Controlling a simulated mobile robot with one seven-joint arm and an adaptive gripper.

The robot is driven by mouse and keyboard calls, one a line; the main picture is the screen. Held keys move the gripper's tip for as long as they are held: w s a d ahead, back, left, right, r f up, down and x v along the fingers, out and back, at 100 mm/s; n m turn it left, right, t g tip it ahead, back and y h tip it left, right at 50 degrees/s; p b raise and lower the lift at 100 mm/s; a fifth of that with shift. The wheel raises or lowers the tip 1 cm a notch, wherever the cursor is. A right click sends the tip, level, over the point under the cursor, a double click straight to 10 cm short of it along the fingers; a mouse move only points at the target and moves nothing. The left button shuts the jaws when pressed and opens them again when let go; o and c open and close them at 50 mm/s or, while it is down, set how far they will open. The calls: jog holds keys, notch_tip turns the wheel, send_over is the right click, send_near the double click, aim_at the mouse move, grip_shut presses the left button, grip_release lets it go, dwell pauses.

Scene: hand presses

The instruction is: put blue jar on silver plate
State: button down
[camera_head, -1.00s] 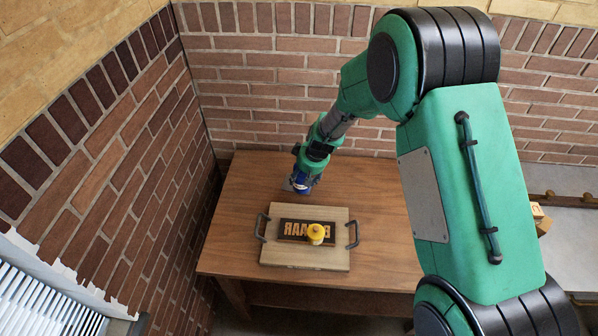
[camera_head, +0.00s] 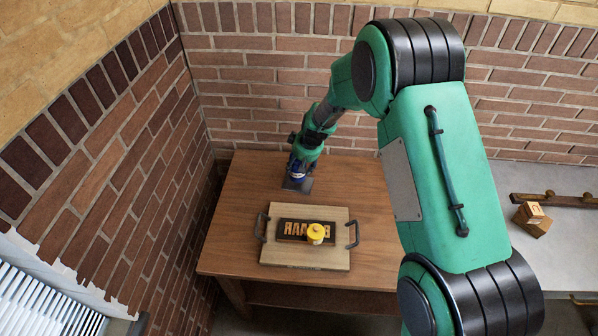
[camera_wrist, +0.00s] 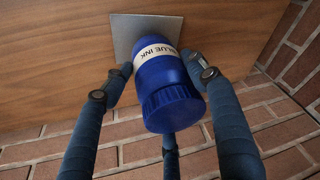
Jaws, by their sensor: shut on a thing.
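The blue jar (camera_wrist: 172,90), with a white "BLUE INK" label, is held between the blue fingers of my gripper (camera_head: 297,173). In the wrist view, fingers of my gripper (camera_wrist: 160,78) close around the jar from its sides. The silver plate (camera_wrist: 128,28) is a flat square on the wooden table, partly hidden behind the jar. It also shows in the head view (camera_head: 298,186) just below my gripper. The jar overlaps the plate in the wrist view; whether they touch I cannot tell.
A wooden board (camera_head: 280,258) with dark handles lies in front on the table (camera_head: 225,243); a yellow jar (camera_head: 316,233) stands on its dark lettered panel. Brick walls stand close behind and left. Wooden blocks (camera_head: 531,218) sit on a grey counter at right.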

jog(key=shift+w, duration=0.1)
jog(key=shift+f+b, duration=0.3)
jog(key=shift+f, duration=1.35)
jog(key=shift+f, duration=0.1)
jog(key=c, duration=0.5)
grip_release()
jog(key=shift+f, duration=0.1)
jog(key=shift+c, duration=0.2)
jog(key=p+v, duration=0.1)
jog(key=v, duration=1.1)
